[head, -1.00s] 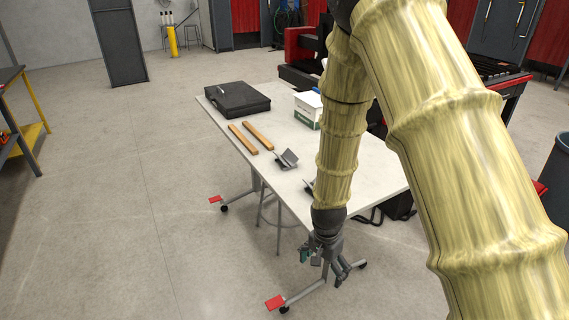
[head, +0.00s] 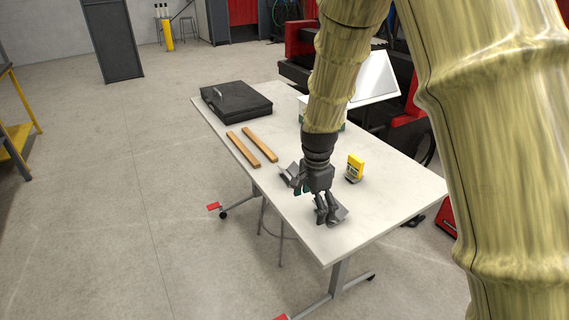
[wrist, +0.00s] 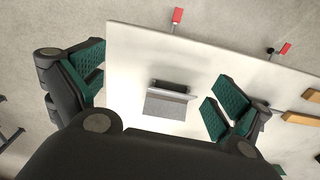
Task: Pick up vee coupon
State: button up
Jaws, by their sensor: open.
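A grey metal vee coupon (head: 341,213) lies on the white table near its front edge, partly hidden by my fingers in the head view. In the wrist view the coupon (wrist: 168,103) shows as a grey angled piece between my two fingers, apart from both. My gripper (head: 327,213) points down above it, open and empty, with green pads in the wrist view (wrist: 155,85).
The white table (head: 385,205) also holds two wooden bars (head: 252,147), a black case (head: 236,101) and a yellow box-like item (head: 355,167). A white box stands behind my arm, mostly hidden. The table's front right part is clear.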

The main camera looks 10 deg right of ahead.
aim_at(293, 169)
jog(key=i, duration=0.95)
